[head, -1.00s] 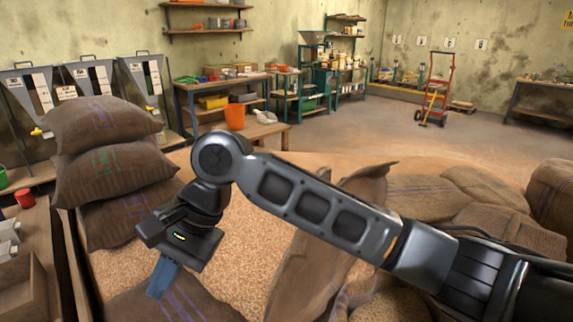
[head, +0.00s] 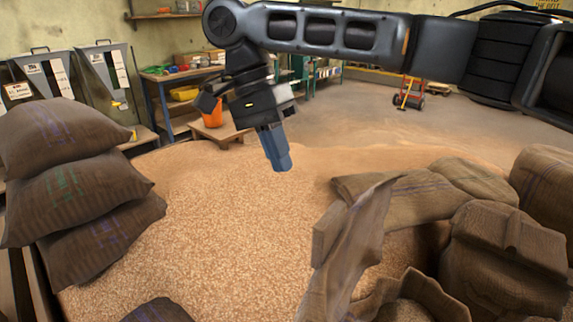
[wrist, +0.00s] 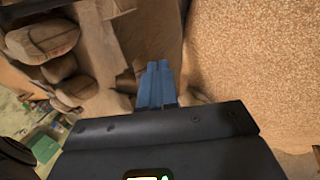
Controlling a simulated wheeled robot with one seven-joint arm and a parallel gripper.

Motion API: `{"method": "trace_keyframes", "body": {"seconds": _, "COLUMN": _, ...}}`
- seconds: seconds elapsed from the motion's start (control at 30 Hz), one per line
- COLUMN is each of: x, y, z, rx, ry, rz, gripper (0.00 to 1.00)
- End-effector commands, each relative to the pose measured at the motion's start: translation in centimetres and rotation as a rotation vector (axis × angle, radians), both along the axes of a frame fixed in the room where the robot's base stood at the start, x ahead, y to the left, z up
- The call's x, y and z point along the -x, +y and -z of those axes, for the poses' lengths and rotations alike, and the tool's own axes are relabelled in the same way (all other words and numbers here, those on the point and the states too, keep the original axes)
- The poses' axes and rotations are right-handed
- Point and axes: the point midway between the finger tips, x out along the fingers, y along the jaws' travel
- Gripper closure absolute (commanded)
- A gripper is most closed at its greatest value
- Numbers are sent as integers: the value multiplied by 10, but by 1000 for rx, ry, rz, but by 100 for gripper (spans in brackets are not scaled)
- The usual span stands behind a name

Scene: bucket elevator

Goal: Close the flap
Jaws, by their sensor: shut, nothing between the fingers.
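I cannot make out a flap for certain in either view. The grey bins (head: 105,75) at the left, with white labels on their fronts, are partly cut off by the picture edge. My gripper (head: 277,160) has blue fingers pointing down above the grain heap, in the upper middle of the head view. In the wrist view the gripper (wrist: 157,82) shows its fingers together with nothing between them. It touches nothing that I can see.
A broad grain heap (head: 230,235) fills the middle. Stacked brown sacks (head: 75,185) stand at the left. An open sack (head: 355,245) with a raised edge and several fuller sacks (head: 505,255) lie at the right. An orange bucket (head: 212,112) stands behind; open floor lies beyond.

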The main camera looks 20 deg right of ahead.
Motion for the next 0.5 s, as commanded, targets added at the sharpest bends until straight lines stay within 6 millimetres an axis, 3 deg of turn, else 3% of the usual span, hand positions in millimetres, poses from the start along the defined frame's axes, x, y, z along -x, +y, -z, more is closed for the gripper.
{"method": "trace_keyframes", "body": {"seconds": 0.43, "x": 28, "y": -16, "z": 78, "rx": -2, "ry": 0, "rz": -1, "gripper": 100}}
{"method": "trace_keyframes", "body": {"seconds": 0.5, "x": 37, "y": -23, "z": 76, "rx": -1, "ry": -3, "rz": -2, "gripper": 100}}
